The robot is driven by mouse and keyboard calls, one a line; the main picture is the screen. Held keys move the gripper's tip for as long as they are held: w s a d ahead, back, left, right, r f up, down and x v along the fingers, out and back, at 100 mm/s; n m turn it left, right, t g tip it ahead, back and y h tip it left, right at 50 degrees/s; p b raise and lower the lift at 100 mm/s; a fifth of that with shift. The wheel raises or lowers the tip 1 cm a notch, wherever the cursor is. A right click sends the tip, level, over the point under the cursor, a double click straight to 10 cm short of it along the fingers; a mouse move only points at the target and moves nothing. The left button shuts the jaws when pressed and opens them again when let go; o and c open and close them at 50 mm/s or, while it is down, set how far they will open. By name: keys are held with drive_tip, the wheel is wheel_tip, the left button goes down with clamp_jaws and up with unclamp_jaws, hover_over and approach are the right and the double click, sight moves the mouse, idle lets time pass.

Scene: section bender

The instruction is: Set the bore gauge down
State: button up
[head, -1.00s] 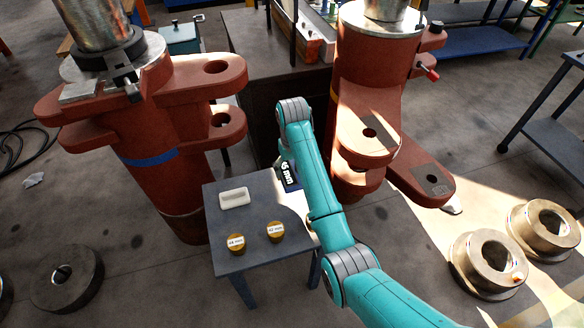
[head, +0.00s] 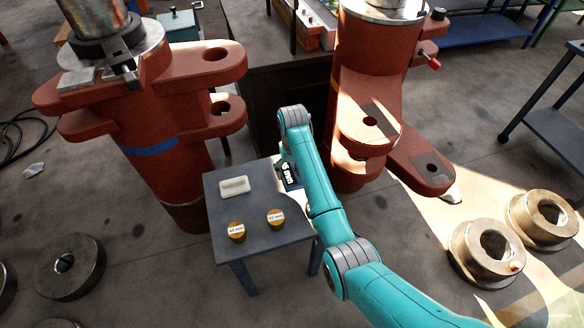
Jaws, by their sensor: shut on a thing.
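My gripper (head: 284,163) is at the right edge of the small grey-blue table (head: 262,243), low and mostly hidden behind my own teal arm. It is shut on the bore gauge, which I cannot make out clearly. A dark piece with a white "mm" label (head: 288,174) shows beside my gripper, partly covered by the arm; I cannot tell whether it is part of the gauge. Whether the gauge touches the table is hidden. Two yellow round pieces, labelled 44 mm (head: 236,232) and 42 mm (head: 276,218), stand near the table's front edge.
A white block (head: 234,186) lies on the table's back left. Red-brown machine columns stand to the left (head: 185,75) and right (head: 365,75). Metal rings lie on the floor at left (head: 70,266) and right (head: 487,252). The table's middle is clear.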

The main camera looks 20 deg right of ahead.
sight(292, 172)
drive_tip(key=shift+f, duration=0.6)
idle(0.4)
drive_tip(key=o, duration=1.4)
drive_tip(key=shift+r, duration=3.75)
